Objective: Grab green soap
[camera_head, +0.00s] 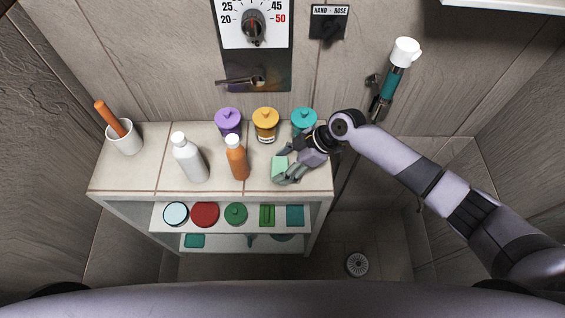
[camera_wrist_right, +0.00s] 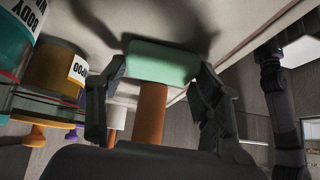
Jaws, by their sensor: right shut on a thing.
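The green soap (camera_head: 279,167) is a pale green block at the right end of the top shelf. My right gripper (camera_head: 284,178) is shut on it, with its arm coming in from the right. In the right wrist view the soap (camera_wrist_right: 163,61) sits between the two dark fingers. I cannot tell whether the soap touches the shelf or is slightly above it. My left gripper is not in view.
An orange bottle (camera_head: 237,160) and a white bottle (camera_head: 189,160) stand left of the soap. Purple (camera_head: 228,122), yellow (camera_head: 266,126) and teal (camera_head: 303,122) jars line the back. A white cup (camera_head: 124,139) stands far left. Lower shelves (camera_head: 165,217) hold several items.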

